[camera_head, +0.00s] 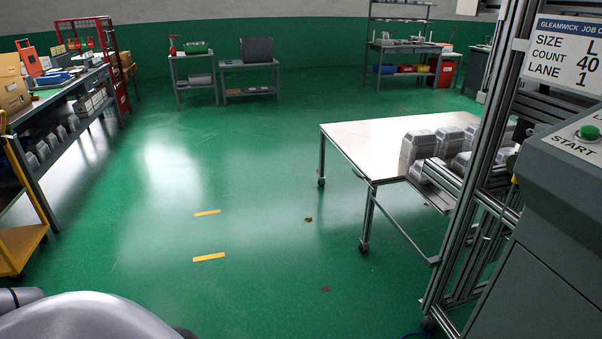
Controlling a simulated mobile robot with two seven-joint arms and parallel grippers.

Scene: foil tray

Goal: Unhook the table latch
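A wheeled table (365,138) with a pale metal top and grey legs stands right of centre. Its right end reaches the upright metal frame of a machine (466,175). I cannot make out a latch on the table; the frame covers part of the table's right side. Several silver foil trays (418,147) sit at the table's right end, beside and partly behind the frame. Neither of my grippers is in view.
A grey control box with a green START button (588,132) and a job sign (565,55) is at the right. A loaded workbench (72,88) runs along the left. Small carts (248,65) stand at the back.

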